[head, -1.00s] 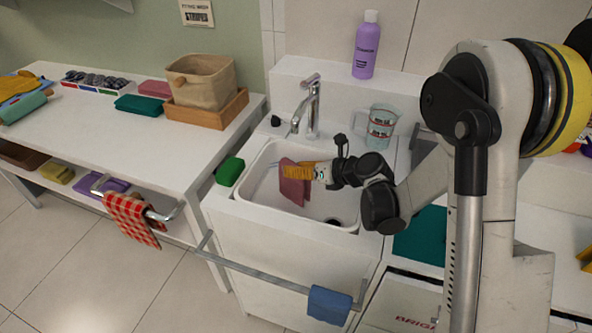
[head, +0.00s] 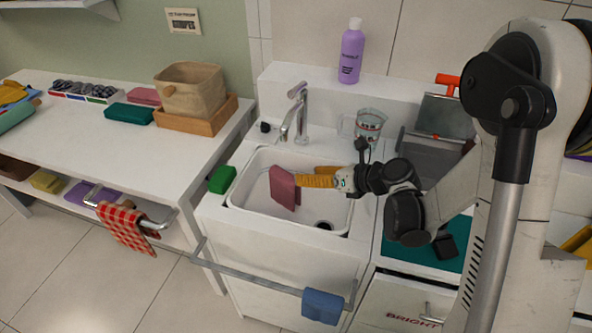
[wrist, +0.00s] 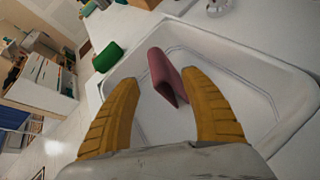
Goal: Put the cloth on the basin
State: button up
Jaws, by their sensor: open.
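A mauve-pink folded cloth (head: 284,188) is within the white basin (head: 246,207), left of my gripper (head: 308,175). My gripper's orange fingers are spread apart over the basin. In the wrist view the cloth (wrist: 166,76) shows as a tent-like fold between and beyond the fingertips (wrist: 160,78), with the basin (wrist: 292,104) around it. I see no finger closed on it. I cannot tell whether its lower edge rests on the basin floor. The drain shows at the basin's lower right.
A faucet (head: 300,112) stands behind the basin, with a glass jug (head: 369,127) to its right. A blue cloth (head: 322,306) hangs on the front rail, and a red checked cloth (head: 123,228) hangs at left.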

jog(key=s+d+r+n+h, duration=0.3)
jog(key=s+n, duration=0.4)
jog(key=n, duration=0.3)
jog(key=s+d+r+n+h, duration=0.3)
jog(key=s+d+r+n, duration=0.1)
jog(key=s+n, duration=0.4)
jog(key=s+d+r+n+h, duration=0.3)
jog(key=s+n, duration=0.4)
jog(key=n, duration=0.5)
notch_tip(320, 180, up, 3)
jog(key=shift+s+d+f+h, duration=0.2)
jog(key=shift+d+h, duration=0.2)
jog(key=shift+d, duration=0.45)
